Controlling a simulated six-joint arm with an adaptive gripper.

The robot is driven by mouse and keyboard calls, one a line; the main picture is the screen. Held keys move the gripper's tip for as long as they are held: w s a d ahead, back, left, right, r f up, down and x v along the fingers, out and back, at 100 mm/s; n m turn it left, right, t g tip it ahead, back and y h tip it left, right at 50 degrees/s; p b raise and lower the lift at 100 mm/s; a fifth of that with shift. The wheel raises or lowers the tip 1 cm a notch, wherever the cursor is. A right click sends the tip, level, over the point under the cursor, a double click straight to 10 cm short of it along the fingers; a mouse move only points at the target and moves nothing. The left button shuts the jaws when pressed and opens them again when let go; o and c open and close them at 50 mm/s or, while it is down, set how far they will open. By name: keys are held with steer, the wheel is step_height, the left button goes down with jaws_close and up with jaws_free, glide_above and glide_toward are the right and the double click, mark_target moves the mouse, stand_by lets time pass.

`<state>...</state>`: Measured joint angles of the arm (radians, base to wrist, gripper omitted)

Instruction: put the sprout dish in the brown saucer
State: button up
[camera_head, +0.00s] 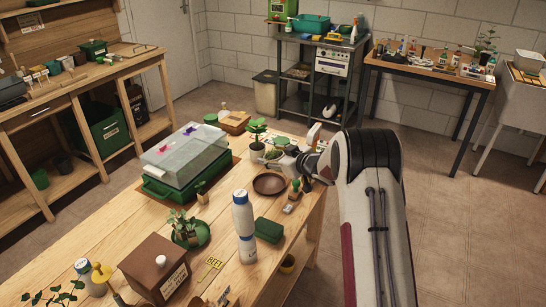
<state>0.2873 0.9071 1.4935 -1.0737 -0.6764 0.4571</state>
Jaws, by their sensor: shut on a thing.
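The brown saucer (268,184) lies on the wooden bench, round and empty. My gripper (284,160) comes in from the right, just behind and above the saucer's far right side. It is shut on what looks like the sprout dish (273,155), a small brownish dish with green on top. The dish is at the gripper's tip, beyond the saucer's far rim and not in it. My gripper's fingers are small here and partly hidden by my wrist. I cannot tell how high the dish is above the bench.
A white pot with a leafy plant (257,140) stands just behind the dish. A small cactus pot (294,190) is right of the saucer. A green propagator with a clear lid (183,165) stands left.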

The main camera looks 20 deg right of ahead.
stand_by(0.4)
steer(key=shift+s+d+f, duration=0.2)
steer(key=shift+s+f, duration=0.35)
steer(key=shift+f, duration=0.15)
steer(key=s+r+m+h, duration=0.1)
steer(key=s+r, duration=0.2)
steer(key=s, duration=0.3)
steer(key=s+a+r+m+h, duration=0.1)
steer(key=s+r+h, duration=0.1)
steer(key=s, duration=0.5)
steer(key=s+r+m+h, duration=0.1)
steer(key=s+r+m, duration=0.1)
steer(key=s+r, duration=0.3)
steer(key=shift+s+a+t+h, duration=0.3)
steer(key=shift+s+a+t, duration=0.1)
steer(key=shift+s, duration=0.25)
steer(key=shift+d, duration=0.1)
